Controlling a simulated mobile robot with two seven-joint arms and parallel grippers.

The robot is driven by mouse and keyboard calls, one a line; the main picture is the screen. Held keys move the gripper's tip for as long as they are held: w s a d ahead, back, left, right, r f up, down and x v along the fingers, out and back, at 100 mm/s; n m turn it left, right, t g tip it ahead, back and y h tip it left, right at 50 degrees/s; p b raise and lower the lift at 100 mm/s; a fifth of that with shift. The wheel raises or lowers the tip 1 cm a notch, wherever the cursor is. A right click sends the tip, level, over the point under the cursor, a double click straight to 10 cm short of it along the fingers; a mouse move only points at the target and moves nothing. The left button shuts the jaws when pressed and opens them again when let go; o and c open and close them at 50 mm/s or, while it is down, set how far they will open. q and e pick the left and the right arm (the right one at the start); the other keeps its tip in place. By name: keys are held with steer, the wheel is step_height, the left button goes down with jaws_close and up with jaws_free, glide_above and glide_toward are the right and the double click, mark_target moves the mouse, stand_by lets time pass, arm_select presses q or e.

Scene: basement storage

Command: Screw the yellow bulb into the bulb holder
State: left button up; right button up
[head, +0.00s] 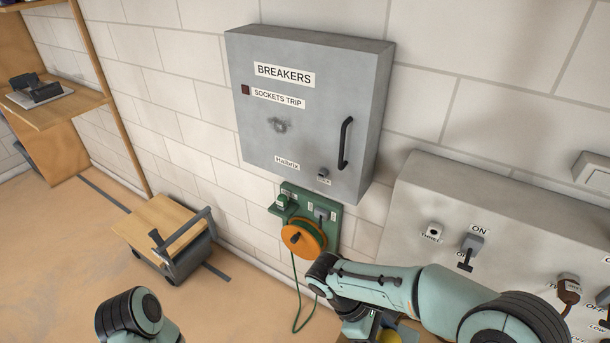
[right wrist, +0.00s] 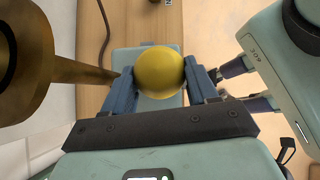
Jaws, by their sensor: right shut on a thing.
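The yellow bulb (right wrist: 160,70) is round and sits between the two blue fingers of my right gripper (right wrist: 158,78), which is shut on it. My left gripper is out of view; only a part of my left arm shows at the bottom left. I cannot make out the bulb holder for certain in either view.
A brass-coloured round piece with a rod (right wrist: 70,70) is close left of the bulb. A grey breaker box (head: 300,120) hangs on the wall above an orange cable reel (head: 304,240). A grey switch panel (head: 420,200) is at right. A wooden cart (head: 160,222) stands left.

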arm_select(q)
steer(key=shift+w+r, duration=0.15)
arm_select(e)
steer(key=o, duration=1.3)
steer(key=shift+r, duration=0.15)
steer(key=shift+w+a+r+p, duration=0.15)
steer(key=shift+r+p, duration=0.1)
steer(key=shift+r, duration=0.4)
steer(key=shift+w+a+r+p, duration=0.1)
steer(key=shift+a+r+p, duration=0.1)
steer(key=shift+r, duration=0.45)
steer(key=shift+w+a+r, duration=0.1)
steer(key=shift+w+r, duration=0.05)
steer(key=shift+r, duration=0.4)
steer(key=shift+a+r, duration=0.25)
steer(key=shift+r, duration=0.75)
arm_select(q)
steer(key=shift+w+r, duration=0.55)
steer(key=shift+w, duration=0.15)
arm_select(e)
steer(key=shift+w+a+r, duration=0.1)
steer(key=shift+a+r, duration=0.1)
steer(key=shift+r, duration=1.1)
steer(key=shift+m, duration=0.3)
